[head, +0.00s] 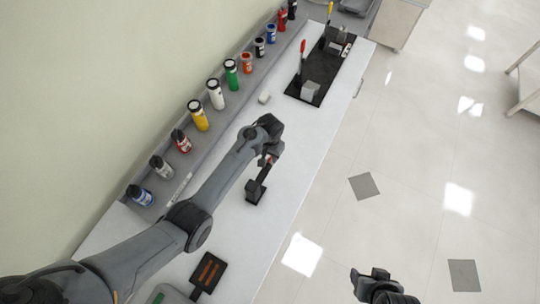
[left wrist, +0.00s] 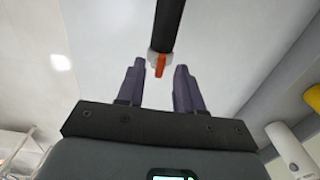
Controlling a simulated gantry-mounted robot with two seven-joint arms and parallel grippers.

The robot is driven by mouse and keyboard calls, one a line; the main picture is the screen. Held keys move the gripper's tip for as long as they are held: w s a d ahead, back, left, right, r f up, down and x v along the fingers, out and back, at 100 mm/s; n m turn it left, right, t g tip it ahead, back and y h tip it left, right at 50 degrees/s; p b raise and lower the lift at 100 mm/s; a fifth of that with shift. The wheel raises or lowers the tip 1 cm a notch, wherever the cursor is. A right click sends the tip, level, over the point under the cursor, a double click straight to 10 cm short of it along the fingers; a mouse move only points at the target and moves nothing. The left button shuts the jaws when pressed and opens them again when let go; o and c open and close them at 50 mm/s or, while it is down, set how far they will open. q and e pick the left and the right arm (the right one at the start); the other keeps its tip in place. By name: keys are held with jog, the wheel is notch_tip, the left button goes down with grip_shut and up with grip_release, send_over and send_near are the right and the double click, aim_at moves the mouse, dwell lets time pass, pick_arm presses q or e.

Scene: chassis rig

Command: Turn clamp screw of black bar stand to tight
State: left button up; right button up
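The black bar stand (head: 256,191) stands on the white bench, its square base on the top and its dark bar rising toward my left gripper. In the left wrist view the black bar (left wrist: 165,25) comes in from the top and meets a pale collar with an orange clamp screw (left wrist: 160,66). My left gripper (left wrist: 159,68) is open, one dark finger on each side of the screw, with gaps visible. In the head view the left gripper (head: 269,153) is over the stand and partly hides its upper end. My right gripper (head: 371,279) is over the floor, away from the bench; its finger opening is unclear.
Several bottles (head: 199,115) line a grey ledge along the wall. A black tray (head: 318,77) with upright red- and yellow-handled parts lies at the bench's far end. A black plate with orange strips (head: 208,272) lies nearer.

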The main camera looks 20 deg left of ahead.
pick_arm(q)
jog(key=shift+f, duration=0.45)
grip_shut()
